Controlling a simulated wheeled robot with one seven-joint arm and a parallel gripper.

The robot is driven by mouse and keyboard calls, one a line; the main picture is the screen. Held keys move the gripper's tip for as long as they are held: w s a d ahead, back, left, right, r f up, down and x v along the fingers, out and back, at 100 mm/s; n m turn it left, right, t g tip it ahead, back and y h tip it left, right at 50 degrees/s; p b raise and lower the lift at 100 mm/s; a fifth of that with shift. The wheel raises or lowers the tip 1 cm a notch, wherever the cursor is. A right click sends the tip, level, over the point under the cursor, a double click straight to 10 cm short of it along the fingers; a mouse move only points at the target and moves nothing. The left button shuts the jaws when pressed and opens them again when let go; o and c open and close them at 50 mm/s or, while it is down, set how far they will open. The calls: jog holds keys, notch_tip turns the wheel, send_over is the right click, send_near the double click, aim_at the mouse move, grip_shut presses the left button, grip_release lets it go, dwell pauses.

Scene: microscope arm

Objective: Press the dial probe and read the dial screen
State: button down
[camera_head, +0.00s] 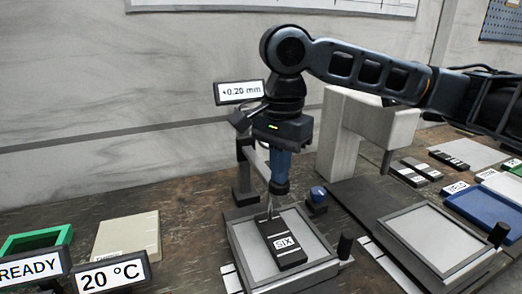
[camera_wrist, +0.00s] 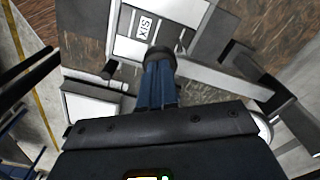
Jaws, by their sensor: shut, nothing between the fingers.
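The dial screen (camera_head: 240,92) reads "+0.20 mm" and stands left of my arm; the first characters are slightly blurred. A dark stand (camera_head: 243,188) rises below it. A black block labelled "SIX" (camera_head: 285,243) lies on a grey plate (camera_head: 243,243); the block also shows in the wrist view (camera_wrist: 145,28). My gripper (camera_head: 279,188) points down with its blue fingers shut and empty, above the block's far end. A thin grey tip (camera_head: 270,207), perhaps the dial probe, shows just under the fingers at the block. Contact with my fingers cannot be told. My gripper also shows in the wrist view (camera_wrist: 160,53).
A blue knob (camera_head: 318,194) stands right of the plate. Another grey plate (camera_head: 430,238), a blue tray (camera_head: 483,212) and several dark labelled blocks lie to the right. Signs "READY" (camera_head: 30,270) and "20 °C" (camera_head: 108,275), a green tray (camera_head: 38,240) and a beige box (camera_head: 128,235) are left.

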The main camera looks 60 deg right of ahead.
dwell(0.3)
notch_tip(320, 180, up, 6)
jog(key=p, duration=0.6)
jog(key=shift+f, duration=0.15)
notch_tip(320, 180, up, 8)
jog(key=shift+f, duration=0.2)
dwell(0.4)
dwell(0.9)
